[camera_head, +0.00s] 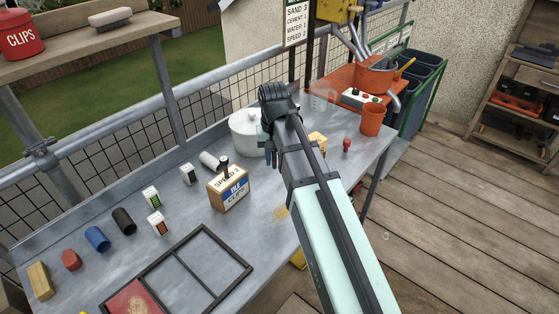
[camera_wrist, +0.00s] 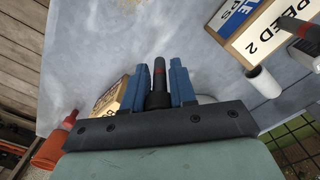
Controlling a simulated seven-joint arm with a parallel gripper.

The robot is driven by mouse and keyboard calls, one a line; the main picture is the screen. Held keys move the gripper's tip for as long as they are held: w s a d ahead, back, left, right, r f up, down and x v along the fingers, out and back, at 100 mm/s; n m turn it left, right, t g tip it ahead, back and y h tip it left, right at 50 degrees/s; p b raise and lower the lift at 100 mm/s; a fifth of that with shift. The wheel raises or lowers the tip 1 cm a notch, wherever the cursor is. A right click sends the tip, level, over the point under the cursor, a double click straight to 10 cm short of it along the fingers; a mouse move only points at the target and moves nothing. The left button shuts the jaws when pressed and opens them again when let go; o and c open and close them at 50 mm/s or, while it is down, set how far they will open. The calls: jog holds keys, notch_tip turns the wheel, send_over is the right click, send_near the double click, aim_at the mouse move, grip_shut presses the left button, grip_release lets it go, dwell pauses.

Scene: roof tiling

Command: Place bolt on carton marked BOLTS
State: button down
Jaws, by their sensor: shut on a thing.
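My gripper (camera_head: 269,157) hangs over the table near the white pot; in the wrist view its two blue fingers (camera_wrist: 168,85) are shut on a dark bolt (camera_wrist: 158,88) with a red band. The bolt cannot be made out clearly in the head view. A small tan carton (camera_head: 318,141) stands just right of my gripper, partly hidden by my arm. In the wrist view this carton (camera_wrist: 109,97) shows beside the left finger, with dark lettering only partly visible, so I cannot read the whole word. The bolt is apart from it.
A carton marked TILE CLIPS (camera_head: 229,190) stands left of my gripper with a dark piece on top. The white pot (camera_head: 244,132) is close behind. A red-topped piece (camera_head: 346,146) and orange cup (camera_head: 372,119) stand at right. A dark frame (camera_head: 209,268) lies in front.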

jog(key=shift+w+d+r, duration=4.7)
jog(key=shift+w+d, duration=1.6)
jog(key=shift+f, duration=4.8)
jog(key=shift+f, duration=0.15)
jog(key=c, duration=0.9)
grip_release()
notch_tip(320, 180, up, 12)
